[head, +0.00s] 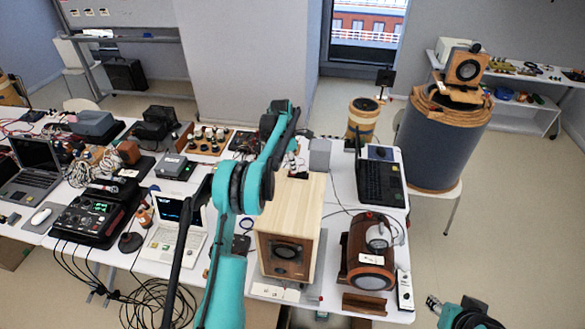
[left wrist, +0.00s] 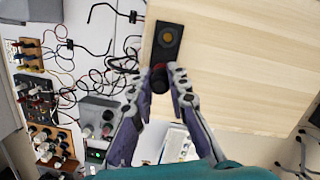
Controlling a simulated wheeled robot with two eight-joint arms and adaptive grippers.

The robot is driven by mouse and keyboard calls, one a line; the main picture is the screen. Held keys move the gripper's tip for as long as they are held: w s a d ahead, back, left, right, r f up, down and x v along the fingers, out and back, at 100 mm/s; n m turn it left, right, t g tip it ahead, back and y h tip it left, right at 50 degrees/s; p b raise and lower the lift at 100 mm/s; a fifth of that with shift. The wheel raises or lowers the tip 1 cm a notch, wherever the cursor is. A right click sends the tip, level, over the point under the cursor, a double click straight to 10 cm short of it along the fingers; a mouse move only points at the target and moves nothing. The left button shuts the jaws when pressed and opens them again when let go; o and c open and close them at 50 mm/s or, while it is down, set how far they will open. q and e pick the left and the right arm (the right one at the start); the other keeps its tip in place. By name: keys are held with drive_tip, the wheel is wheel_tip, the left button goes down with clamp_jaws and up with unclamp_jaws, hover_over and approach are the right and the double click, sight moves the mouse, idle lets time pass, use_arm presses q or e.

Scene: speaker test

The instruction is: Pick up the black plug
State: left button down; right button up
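In the left wrist view, a small dark plug-like piece (left wrist: 158,83) with some dark red on it lies between my left fingertips (left wrist: 168,75). It is too small to tell whether it is the black plug. The fingers are drawn close together around it, and I cannot tell whether both press on it. Just beyond the tips is a black terminal plate (left wrist: 173,27) with a gold-brown round socket, on the wooden speaker (left wrist: 240,65). In the head view, my left gripper (head: 291,146) is small behind the speaker (head: 291,203). My right gripper (head: 433,304) is at the lower right, apart from the table.
Red and black cables (left wrist: 95,68) and a grey box with knobs (left wrist: 98,117) lie left of the fingers. The table is crowded.

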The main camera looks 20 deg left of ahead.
use_arm(q)
drive_tip(key=shift+r, duration=0.1)
idle(0.3)
drive_tip(key=r, duration=0.4)
drive_tip(key=shift+d+r+b, duration=0.15)
drive_tip(key=shift+d+b, duration=0.2)
drive_tip(key=s+d+r, duration=0.1)
drive_tip(key=d+r, duration=0.2)
drive_tip(key=d, duration=0.2)
drive_tip(key=s+d+r+b, duration=0.1)
drive_tip(key=d+r, duration=0.2)
drive_tip(key=d, duration=0.2)
drive_tip(key=shift+s+d+r, duration=0.3)
drive_tip(key=shift+s+d, duration=0.05)
drive_tip(key=shift+d, duration=0.05)
drive_tip(key=shift+r, duration=0.1)
wheel_tip(320, 180, up, 4)
drive_tip(key=p, duration=0.2)
drive_tip(key=shift+p, duration=0.3)
drive_tip(key=shift+f, duration=0.2)
drive_tip(key=shift+a, duration=0.1)
